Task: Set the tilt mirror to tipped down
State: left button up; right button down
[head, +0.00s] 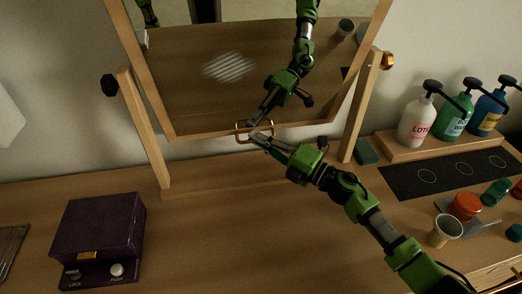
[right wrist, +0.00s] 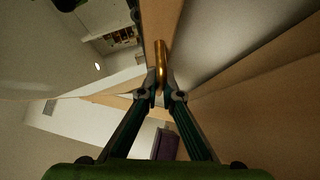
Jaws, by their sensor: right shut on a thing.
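The tilt mirror (head: 214,64) stands at the back of the table in a wooden stand, its glass in a wooden frame. In the head view its lower edge comes toward me, and its glass reflects the table and my green arm. A brass handle (head: 241,132) sits at the middle of the lower frame edge; it also shows in the right wrist view (right wrist: 160,58). My right gripper (head: 259,138) is shut on this handle, with its fingers (right wrist: 160,90) on either side of the brass bar. My left gripper is not in view.
A purple box (head: 98,230) with a knob and latch stands front left. Pump bottles (head: 417,122) stand on a wooden riser at right, behind a dark mat (head: 440,176). A cup (head: 444,231) and several lids lie at the right. The table's middle front is clear.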

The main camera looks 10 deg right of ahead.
jog(key=shift+w, duration=0.4)
jog(key=shift+r, duration=0.1)
jog(key=c, duration=2.5)
grip_release()
jog(key=shift+s+d, duration=0.1)
jog(key=shift+d, duration=0.05)
jog(key=v, duration=1.1)
jog(key=shift+s+d, duration=0.25)
